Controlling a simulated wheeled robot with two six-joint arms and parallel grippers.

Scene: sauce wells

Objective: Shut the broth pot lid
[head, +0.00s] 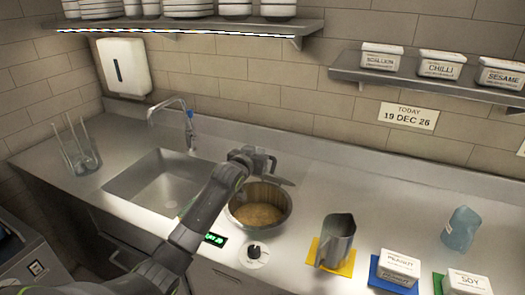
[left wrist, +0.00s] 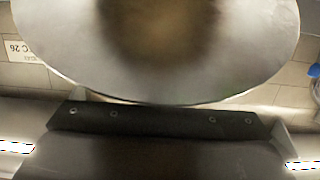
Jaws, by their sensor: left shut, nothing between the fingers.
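The broth pot (head: 232,208) is a round metal well sunk in the counter, open towards me, with brown broth (head: 258,215) inside. My left gripper (head: 272,168) is over the pot's back rim, shut and empty. A grey flat piece (head: 282,181) shows beside it at the back right of the rim; I cannot tell whether it is the lid's edge or part of the gripper. In the left wrist view a large round metal disc (left wrist: 250,70) with a brown blur fills the top; it looks like the raised lid. Contact with it cannot be made out. My right gripper is not in view.
A sink (head: 160,182) with a tap (head: 178,108) lies left of the pot. A knob (head: 254,253) is in front. To the right stand a metal pitcher (head: 337,243) on a yellow mat, labelled tubs (head: 400,266) and a bluish clear container (head: 461,228). Shelves hang above.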

